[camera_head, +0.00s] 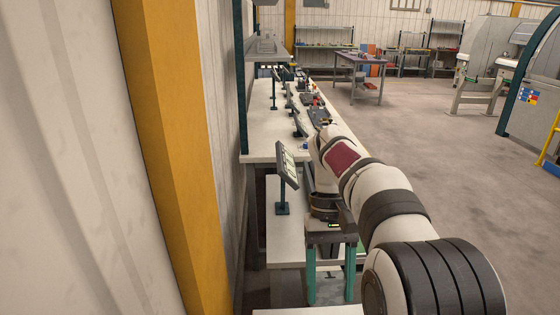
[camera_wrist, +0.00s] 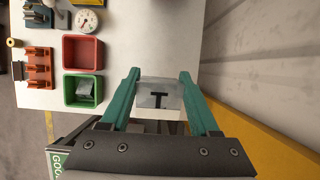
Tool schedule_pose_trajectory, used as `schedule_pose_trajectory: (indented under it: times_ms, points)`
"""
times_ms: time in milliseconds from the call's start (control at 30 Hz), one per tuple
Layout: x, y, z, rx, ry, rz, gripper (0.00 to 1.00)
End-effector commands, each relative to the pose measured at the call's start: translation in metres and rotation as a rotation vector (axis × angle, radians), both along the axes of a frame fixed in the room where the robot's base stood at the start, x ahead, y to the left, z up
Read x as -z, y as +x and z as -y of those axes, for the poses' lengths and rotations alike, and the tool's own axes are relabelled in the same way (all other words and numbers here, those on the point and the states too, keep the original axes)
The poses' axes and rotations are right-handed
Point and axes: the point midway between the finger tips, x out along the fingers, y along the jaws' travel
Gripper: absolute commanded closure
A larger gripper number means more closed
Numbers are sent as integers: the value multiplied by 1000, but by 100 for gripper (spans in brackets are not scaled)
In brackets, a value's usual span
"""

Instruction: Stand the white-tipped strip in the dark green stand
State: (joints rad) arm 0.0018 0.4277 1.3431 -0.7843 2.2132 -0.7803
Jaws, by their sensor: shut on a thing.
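My gripper (camera_wrist: 160,84) has teal fingers closed on a pale piece, which I take to be the white-tipped strip (camera_wrist: 159,99).
A red bin (camera_wrist: 82,52) and a green bin (camera_wrist: 83,90) holding a grey piece lie left of the fingers. An orange-brown holder (camera_wrist: 38,70) and a round dial gauge (camera_wrist: 86,20) are nearby. A dark panel on a post (camera_head: 288,166) stands beside my arm.

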Motion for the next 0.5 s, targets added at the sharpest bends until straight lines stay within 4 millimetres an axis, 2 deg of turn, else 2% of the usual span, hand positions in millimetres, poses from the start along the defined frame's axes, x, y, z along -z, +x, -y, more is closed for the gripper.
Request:
schedule_pose_trajectory:
  times_ms: [167, 267, 367, 500]
  points:
    - [3, 2, 5, 29, 1, -1, 62]
    - [15, 9, 24, 163, 1, -3, 62]
    - [35, 20, 55, 392, 2, -3, 62]
    - [67, 32, 108, 795, 2, -4, 62]
